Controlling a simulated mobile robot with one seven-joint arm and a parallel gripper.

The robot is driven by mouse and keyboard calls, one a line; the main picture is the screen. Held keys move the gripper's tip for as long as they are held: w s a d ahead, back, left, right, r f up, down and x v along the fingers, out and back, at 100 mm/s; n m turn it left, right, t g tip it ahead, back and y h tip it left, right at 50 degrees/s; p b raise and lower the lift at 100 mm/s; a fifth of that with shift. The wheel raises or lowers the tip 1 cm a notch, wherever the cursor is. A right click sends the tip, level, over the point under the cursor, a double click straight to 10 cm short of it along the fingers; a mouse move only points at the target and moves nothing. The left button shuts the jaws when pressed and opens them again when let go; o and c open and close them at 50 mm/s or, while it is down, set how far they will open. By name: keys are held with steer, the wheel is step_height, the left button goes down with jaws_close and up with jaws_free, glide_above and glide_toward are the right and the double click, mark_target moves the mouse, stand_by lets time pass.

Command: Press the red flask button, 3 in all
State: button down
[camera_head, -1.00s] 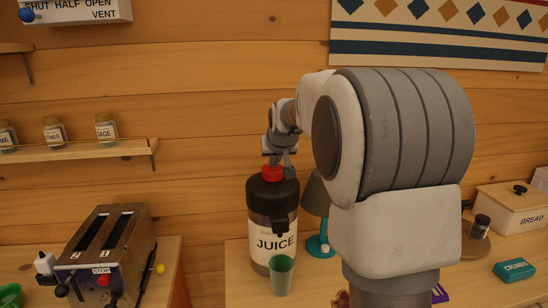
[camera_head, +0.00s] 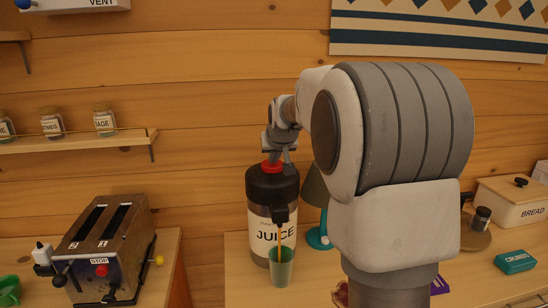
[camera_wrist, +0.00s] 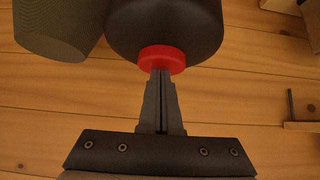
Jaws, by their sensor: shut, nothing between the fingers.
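The juice flask (camera_head: 260,237), dark on top with a white JUICE label, stands on the counter. Its red button (camera_head: 272,167) is on top, and it also shows in the wrist view (camera_wrist: 161,58). My gripper (camera_head: 277,158) is above the flask, shut and empty, with its fingertips at the red button (camera_wrist: 161,72), seemingly touching it. A thin orange stream runs from the flask's spout (camera_head: 281,215) into a green cup (camera_head: 281,270) standing below it.
A grey lamp with a teal base (camera_head: 318,238) stands close at the flask's right. A toaster-like box (camera_head: 105,240) with levers is on the left counter. A bread box (camera_head: 513,203) and teal crumbs box (camera_head: 515,262) are at the right. A jar shelf (camera_head: 75,143) is on the wall.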

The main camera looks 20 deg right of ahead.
mark_target(274, 166)
step_height(274, 166, up, 5)
steer(key=p, duration=0.3)
steer(key=shift+f, duration=0.15)
steer(key=b+v, duration=0.1)
steer(key=v, duration=0.8)
steer(key=shift+s+b, duration=0.3)
steer(key=shift+s, duration=0.1)
step_height(274, 166, up, 2)
steer(key=p, duration=0.7)
steer(key=shift+w+a, duration=0.1)
steer(key=shift+a, duration=0.05)
steer(key=shift+f, duration=0.1)
